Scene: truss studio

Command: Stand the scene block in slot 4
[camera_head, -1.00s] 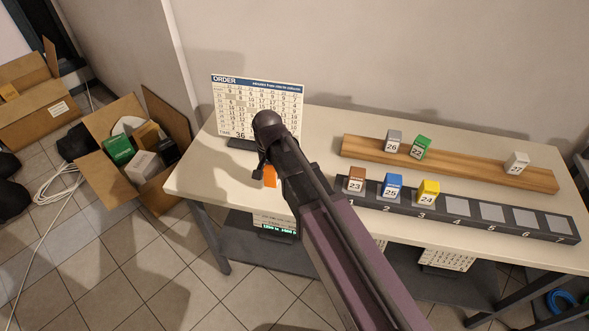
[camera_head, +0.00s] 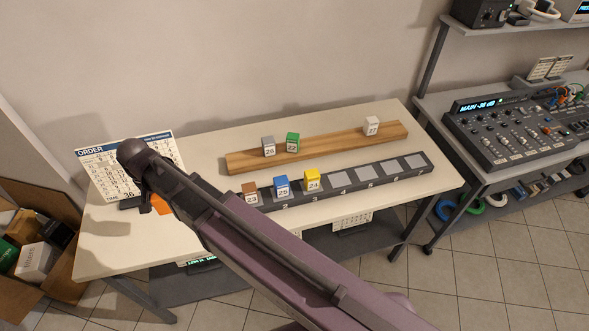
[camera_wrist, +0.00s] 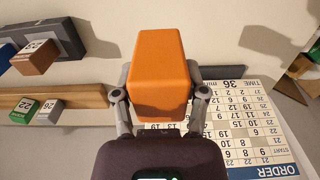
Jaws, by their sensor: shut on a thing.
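My gripper (camera_wrist: 160,98) is shut on an orange block (camera_wrist: 157,55), whose faces toward the wrist camera are plain. In the head view the orange block (camera_head: 161,204) shows partly behind my arm, by the left end of the table. The dark numbered rack (camera_head: 427,165) bears a brown block (camera_head: 250,195) marked 23, a blue block (camera_head: 282,187) marked 25 and a yellow block (camera_head: 312,180) marked 24 in its first three slots. Slot 4 (camera_head: 340,179) is an empty pale pad, just right of the yellow block.
Three empty pads lie right of slot 4. A wooden rail (camera_head: 340,143) behind carries a grey block (camera_head: 268,147), a green block (camera_head: 292,143) and a white block (camera_head: 372,126). An ORDER calendar board (camera_head: 105,165) stands at the left. A mixing console (camera_head: 515,125) is at right.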

